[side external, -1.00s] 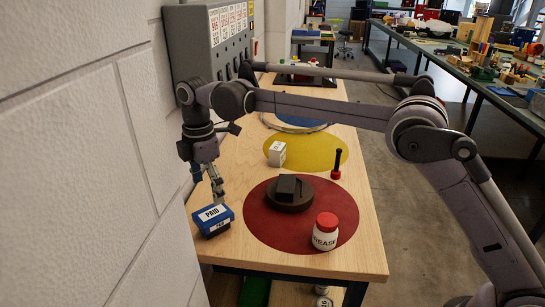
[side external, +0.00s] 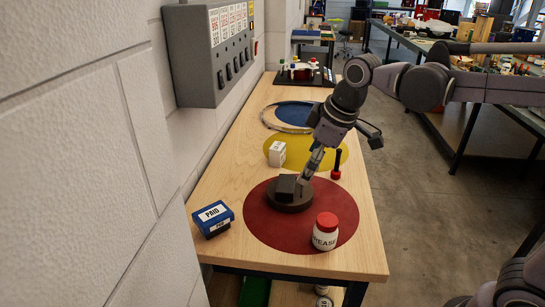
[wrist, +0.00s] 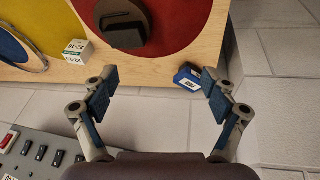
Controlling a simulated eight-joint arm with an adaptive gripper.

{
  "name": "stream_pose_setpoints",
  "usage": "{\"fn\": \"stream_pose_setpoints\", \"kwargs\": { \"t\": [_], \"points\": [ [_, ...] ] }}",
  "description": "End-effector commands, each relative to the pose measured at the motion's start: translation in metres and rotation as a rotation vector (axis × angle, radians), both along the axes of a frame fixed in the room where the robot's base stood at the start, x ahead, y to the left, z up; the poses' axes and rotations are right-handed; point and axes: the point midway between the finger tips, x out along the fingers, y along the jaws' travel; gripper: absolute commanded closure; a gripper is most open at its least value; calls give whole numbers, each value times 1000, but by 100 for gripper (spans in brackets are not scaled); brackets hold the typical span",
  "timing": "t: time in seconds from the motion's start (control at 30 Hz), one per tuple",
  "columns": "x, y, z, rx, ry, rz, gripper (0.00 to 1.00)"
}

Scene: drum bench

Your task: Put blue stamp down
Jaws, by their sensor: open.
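The blue stamp (side external: 213,220), marked PAID, rests on the wooden table at its left edge, just left of the red disc. It also shows in the wrist view (wrist: 187,77), close to the right finger. My gripper (side external: 304,184) is at the dark brown round block in the side view, well to the right of the stamp. In the wrist view my gripper (wrist: 160,82) has its fingers wide apart, with nothing held between them. Whether a finger touches the brown block cannot be told.
The red disc (side external: 262,222) carries the brown block (side external: 287,202) and a white jar with a red lid (side external: 326,232). A white cube (side external: 277,154) and a red-based black peg (side external: 337,165) stand farther back. A grey switch box (side external: 210,55) hangs on the left wall.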

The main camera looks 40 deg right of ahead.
Motion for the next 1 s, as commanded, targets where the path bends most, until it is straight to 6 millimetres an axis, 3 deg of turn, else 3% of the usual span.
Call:
{"fn": "stream_pose_setpoints", "kwargs": {
  "t": [0.03,0.2,0.43,0.53,0.57,0.6,1.0],
  "points": [
    [-16,-10,-5,20,-20,-59,15],
    [-58,-35,-25,97,-93,-253,15],
    [-101,-57,-58,194,-177,-464,15],
    [-110,-61,-68,220,-198,-513,15],
    [-112,-62,-70,226,-203,-524,12],
    [-114,-63,-72,231,-207,-534,0],
    [-115,-64,-73,236,-211,-545,0]
  ]
}}
